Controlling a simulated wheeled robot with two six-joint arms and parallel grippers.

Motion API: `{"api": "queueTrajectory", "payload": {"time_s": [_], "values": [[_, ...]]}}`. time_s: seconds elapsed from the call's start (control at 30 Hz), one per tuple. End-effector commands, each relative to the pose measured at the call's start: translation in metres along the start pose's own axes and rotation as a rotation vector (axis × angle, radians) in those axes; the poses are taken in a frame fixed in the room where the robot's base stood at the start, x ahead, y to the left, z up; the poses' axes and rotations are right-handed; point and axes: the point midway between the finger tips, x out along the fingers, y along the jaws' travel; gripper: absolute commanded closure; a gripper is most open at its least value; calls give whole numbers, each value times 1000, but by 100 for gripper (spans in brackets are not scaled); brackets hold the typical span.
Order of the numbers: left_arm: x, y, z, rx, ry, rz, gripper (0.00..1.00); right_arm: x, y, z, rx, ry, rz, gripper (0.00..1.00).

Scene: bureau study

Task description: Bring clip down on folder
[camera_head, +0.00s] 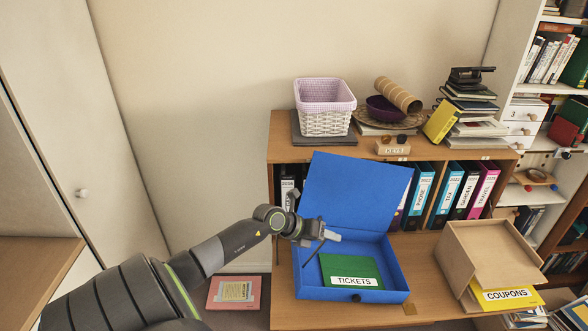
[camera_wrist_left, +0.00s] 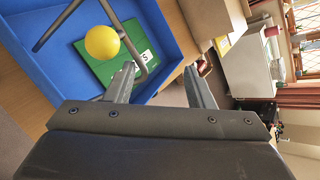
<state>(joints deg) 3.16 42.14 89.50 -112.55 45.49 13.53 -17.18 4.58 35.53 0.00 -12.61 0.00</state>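The clip is a bent grey metal wire with a yellow ball on it (camera_wrist_left: 102,42) in the left wrist view; in the head view only a thin dark stretch of it (camera_head: 314,253) shows below my gripper. It stands raised inside an open blue box file (camera_head: 402,285). The green folder (camera_head: 362,267) labelled TICKETS lies flat in the file, beneath the clip. My left gripper (camera_head: 328,236) is above the file's left part. Its fingers (camera_wrist_left: 162,82) are apart, with the wire's bend close to one fingertip; I cannot tell whether they touch. My right gripper is not in view.
The file's blue lid (camera_head: 355,190) stands up behind. A wooden box (camera_head: 485,248) with a yellow COUPONS folder (camera_head: 508,295) stands at the right. Binders (camera_head: 445,195) fill the shelf behind. A basket (camera_head: 325,108) and books stand on top. A pink book (camera_head: 234,292) lies lower left.

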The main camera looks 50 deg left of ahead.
Motion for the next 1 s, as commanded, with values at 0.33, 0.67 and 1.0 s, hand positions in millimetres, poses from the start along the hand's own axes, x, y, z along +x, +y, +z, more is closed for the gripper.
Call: {"api": "queueTrajectory", "payload": {"time_s": [0.33,0.67,1.0], "values": [[-58,2,-2,6,3,3,54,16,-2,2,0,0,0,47],[-100,3,-1,5,3,5,54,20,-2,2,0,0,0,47],[-134,2,0,2,4,2,54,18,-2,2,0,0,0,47]]}}
